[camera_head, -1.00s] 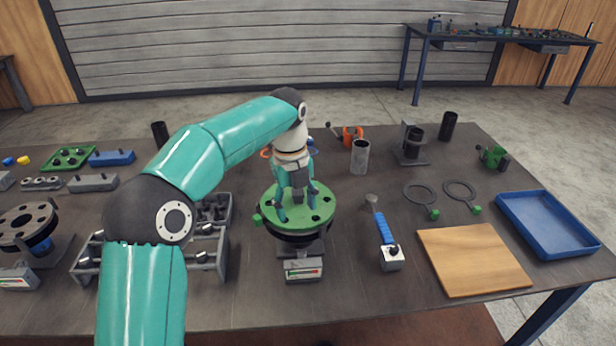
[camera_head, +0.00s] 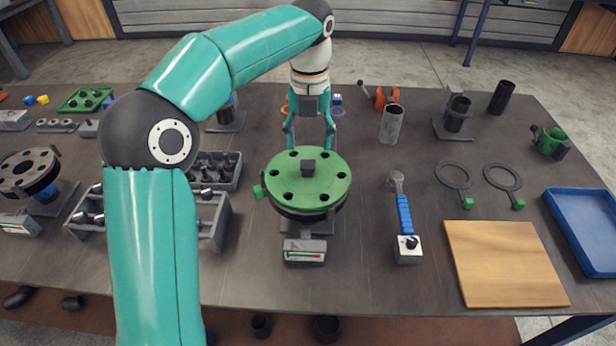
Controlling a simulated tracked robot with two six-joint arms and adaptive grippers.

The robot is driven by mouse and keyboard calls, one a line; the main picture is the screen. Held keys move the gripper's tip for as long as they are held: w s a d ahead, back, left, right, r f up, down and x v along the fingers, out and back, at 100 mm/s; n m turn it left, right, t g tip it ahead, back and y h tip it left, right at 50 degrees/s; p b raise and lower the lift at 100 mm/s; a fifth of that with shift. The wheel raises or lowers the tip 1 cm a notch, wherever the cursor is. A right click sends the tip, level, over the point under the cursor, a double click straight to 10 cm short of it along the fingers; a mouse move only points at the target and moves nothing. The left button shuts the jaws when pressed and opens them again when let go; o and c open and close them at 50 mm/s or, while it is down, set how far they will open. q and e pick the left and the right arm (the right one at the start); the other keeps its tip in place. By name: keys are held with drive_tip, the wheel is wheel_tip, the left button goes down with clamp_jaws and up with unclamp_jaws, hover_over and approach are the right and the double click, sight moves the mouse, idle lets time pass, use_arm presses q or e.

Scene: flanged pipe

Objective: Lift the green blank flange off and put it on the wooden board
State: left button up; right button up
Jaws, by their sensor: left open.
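The green blank flange (camera_head: 290,185) is a round disc with several bolt holes and a dark square knob (camera_head: 308,168) at its centre. It lies flat on top of the flanged pipe's stand (camera_head: 304,250) at the middle of the table. My left gripper (camera_head: 310,146) is open and empty, with its fingers pointing down at the flange's far side, behind and apart from the knob. Whether the fingertips touch the flange cannot be told. The wooden board (camera_head: 503,262) lies bare at the table's front right. My right gripper is not in view.
A blue-handled wrench (camera_head: 404,215) lies between flange and board. Two gaskets with green tabs (camera_head: 455,176) lie behind the board, and a blue tray (camera_head: 588,225) stands at its right. A grey bolt rack (camera_head: 205,215) is left of the flange.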

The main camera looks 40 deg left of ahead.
sight(308, 164)
use_arm(q)
drive_tip(key=shift+s+f, duration=0.15)
drive_tip(key=shift+f, duration=1.25)
drive_tip(key=shift+a+f, duration=0.1)
drive_tip(key=shift+f, duration=2.3)
clamp_jaws()
drive_tip(key=shift+r, duration=0.15)
